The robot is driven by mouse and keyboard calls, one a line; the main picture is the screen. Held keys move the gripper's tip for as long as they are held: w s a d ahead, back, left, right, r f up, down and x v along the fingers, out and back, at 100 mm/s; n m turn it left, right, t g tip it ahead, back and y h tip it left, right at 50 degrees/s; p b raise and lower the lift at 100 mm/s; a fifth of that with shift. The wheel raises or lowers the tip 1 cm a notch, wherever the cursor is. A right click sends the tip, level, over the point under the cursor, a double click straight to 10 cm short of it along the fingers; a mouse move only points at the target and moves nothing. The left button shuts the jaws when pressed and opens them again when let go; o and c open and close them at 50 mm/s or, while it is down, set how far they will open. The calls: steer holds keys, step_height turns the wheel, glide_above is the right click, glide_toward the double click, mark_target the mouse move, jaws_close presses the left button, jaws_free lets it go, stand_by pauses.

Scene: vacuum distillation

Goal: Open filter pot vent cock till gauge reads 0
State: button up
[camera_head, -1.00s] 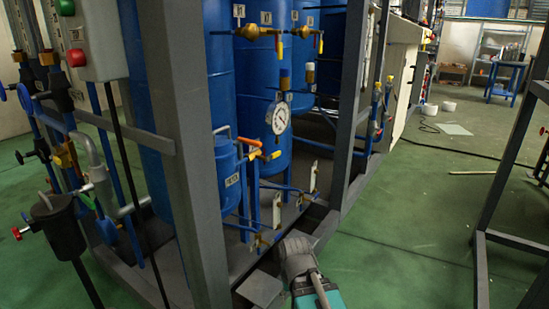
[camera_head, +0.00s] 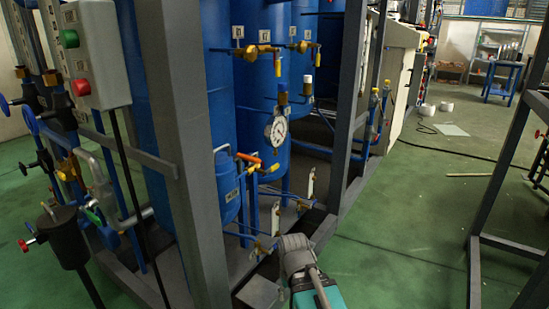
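The filter pot (camera_head: 228,190) is a small blue vessel with a white label, low beside taller blue tanks. Cocks with an orange handle (camera_head: 247,158) and a yellow handle (camera_head: 268,169) sit at its upper right. I cannot tell for sure which is the vent cock. The round white gauge (camera_head: 277,130) stands just above and right of them; its reading is too small to tell. My grey and teal arm (camera_head: 318,290) shows at the bottom middle, below and right of the pot and apart from the cocks. No gripper fingers show.
A grey upright post (camera_head: 178,150) stands left of the pot, another (camera_head: 352,120) to the right. More brass valves (camera_head: 258,50) are on the tall tanks. A control box (camera_head: 95,60) and pipes fill the left. Green floor at right is open, before another dark frame (camera_head: 490,200).

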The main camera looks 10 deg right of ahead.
step_height(320, 180, up, 7)
steer(key=p, duration=0.5)
steer(key=shift+p, duration=0.3)
